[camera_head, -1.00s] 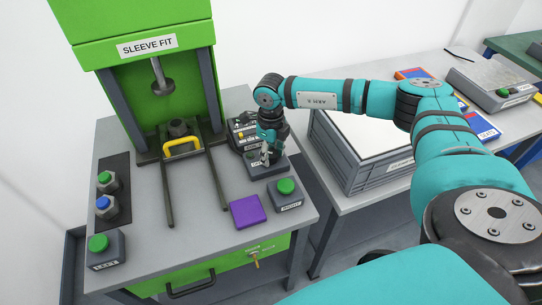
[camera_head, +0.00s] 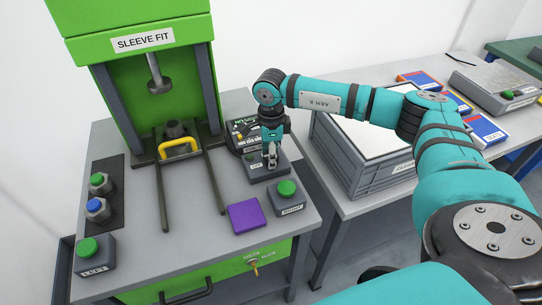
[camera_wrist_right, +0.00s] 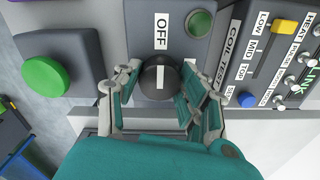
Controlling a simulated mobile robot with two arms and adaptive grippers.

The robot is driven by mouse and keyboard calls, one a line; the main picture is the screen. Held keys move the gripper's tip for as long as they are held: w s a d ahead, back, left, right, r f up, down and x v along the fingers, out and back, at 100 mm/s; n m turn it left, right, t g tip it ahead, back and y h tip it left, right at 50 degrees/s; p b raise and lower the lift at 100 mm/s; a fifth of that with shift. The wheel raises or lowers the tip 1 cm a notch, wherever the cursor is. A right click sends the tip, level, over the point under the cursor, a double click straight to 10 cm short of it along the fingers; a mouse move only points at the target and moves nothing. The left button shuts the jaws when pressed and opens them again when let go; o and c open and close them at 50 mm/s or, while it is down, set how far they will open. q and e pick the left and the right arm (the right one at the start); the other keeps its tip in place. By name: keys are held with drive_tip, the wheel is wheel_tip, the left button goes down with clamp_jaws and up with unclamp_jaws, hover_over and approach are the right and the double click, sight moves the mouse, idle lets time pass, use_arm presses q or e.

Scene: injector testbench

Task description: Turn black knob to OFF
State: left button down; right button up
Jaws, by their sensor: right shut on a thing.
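The black knob (camera_wrist_right: 160,78) is round with a white line on top. It sits on a grey control box (camera_head: 256,170) beside a label reading OFF (camera_wrist_right: 161,30). In the right wrist view, the white line runs up the picture, in line with the OFF label. My right gripper (camera_wrist_right: 158,84) has a finger on each side of the knob and is shut on it. In the head view the gripper (camera_head: 271,164) points down at the box and mostly hides the knob. My left gripper is not in view.
A green button (camera_wrist_right: 200,23) is on the same box. A green RIGHT button box (camera_head: 287,198) and a purple pad (camera_head: 245,215) stand close in front. The COIL TEST panel (camera_wrist_right: 245,70) is beside the box. The green press (camera_head: 145,55) rises at the left.

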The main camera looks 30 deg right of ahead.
drive_tip(key=shift+r, duration=0.1)
idle(0.4)
drive_tip(key=o, duration=1.2)
wheel_tip(320, 180, up, 12)
drive_tip(key=shift+f, duration=0.1)
